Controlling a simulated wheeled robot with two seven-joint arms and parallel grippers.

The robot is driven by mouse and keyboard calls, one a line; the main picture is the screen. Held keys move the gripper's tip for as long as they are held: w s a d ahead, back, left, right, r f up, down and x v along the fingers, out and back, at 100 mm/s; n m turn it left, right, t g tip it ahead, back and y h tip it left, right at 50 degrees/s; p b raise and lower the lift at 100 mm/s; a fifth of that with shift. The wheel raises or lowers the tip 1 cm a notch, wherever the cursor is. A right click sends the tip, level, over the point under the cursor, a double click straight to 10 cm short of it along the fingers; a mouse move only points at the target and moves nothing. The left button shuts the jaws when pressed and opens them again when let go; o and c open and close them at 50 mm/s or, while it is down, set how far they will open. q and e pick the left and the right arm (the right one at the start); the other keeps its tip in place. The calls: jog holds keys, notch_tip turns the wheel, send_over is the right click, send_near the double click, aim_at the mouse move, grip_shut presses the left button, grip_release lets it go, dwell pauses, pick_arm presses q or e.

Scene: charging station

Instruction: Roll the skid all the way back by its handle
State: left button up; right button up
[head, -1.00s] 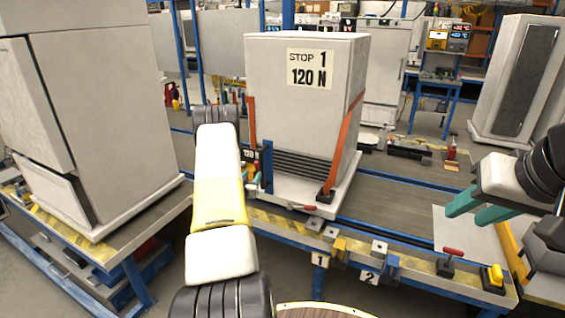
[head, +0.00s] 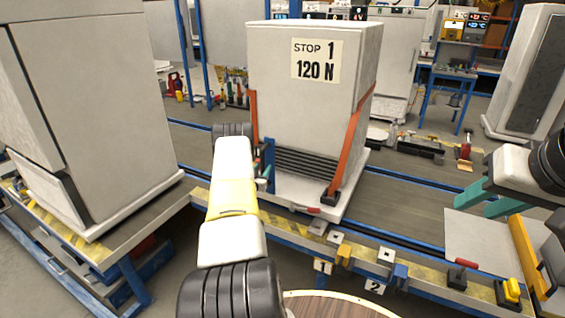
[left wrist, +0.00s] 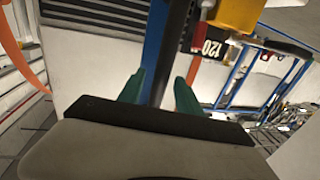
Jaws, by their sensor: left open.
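The skid (head: 335,211) is a pale flat base on the roller track, carrying a tall white cabinet (head: 300,110) marked "STOP 1 120 N" and strapped in orange. A blue upright (head: 269,160) stands at its near left corner. In the left wrist view, my left gripper (left wrist: 160,92) is open. A dark upright bar (left wrist: 173,60), which looks like the handle, shows between its green fingers; contact cannot be told. In the head view my white and yellow forearm mostly hides this gripper. My right gripper (head: 484,201) is apart from the skid at the right, its green fingers spread and empty.
Another white cabinet (head: 90,110) stands on a striped bench at the left. A yellow-striped rail with stop blocks (head: 334,239) numbered 1 and 2 runs along the near edge. The roller track (head: 405,200) right of the skid is clear. Tools lie behind it.

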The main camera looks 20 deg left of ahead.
pick_arm(q)
jog(key=shift+w, duration=0.5)
grip_shut()
dwell(1.1)
